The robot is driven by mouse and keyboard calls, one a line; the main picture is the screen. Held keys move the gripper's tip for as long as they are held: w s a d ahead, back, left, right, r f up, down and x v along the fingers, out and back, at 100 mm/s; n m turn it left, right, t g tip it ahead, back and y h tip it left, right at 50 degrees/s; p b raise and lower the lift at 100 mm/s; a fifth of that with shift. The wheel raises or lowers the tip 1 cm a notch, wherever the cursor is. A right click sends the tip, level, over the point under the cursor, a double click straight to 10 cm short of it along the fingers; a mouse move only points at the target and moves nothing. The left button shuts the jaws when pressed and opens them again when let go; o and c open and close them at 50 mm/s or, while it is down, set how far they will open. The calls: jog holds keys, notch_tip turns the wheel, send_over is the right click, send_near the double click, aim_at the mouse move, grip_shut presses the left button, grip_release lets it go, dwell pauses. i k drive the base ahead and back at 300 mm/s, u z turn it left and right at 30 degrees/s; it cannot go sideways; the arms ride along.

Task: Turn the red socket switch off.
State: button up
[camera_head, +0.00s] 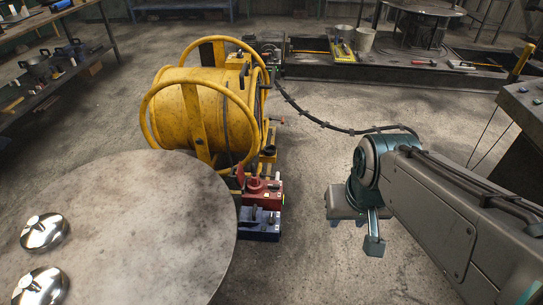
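A red socket box (263,192) stands on the floor just right of the round table's edge, in front of the yellow cable reel. It has a round red knob or switch on top; its exact setting is too small to tell. A blue socket box (261,226) stands directly in front of it. My gripper (368,236) hangs over the floor to the right of both boxes, clear of them. One grey-green finger shows plainly; the other is not clearly visible, so its opening cannot be told. I see nothing held in it.
A round metal table (150,235) with shiny lids (44,232) fills the lower left. The yellow cable reel (205,110) stands behind the boxes. A black cable (318,121) runs along the floor to the right. Concrete floor between gripper and boxes is clear.

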aim_at(274, 188)
jog(key=i, duration=1.7)
jog(key=u, duration=0.95)
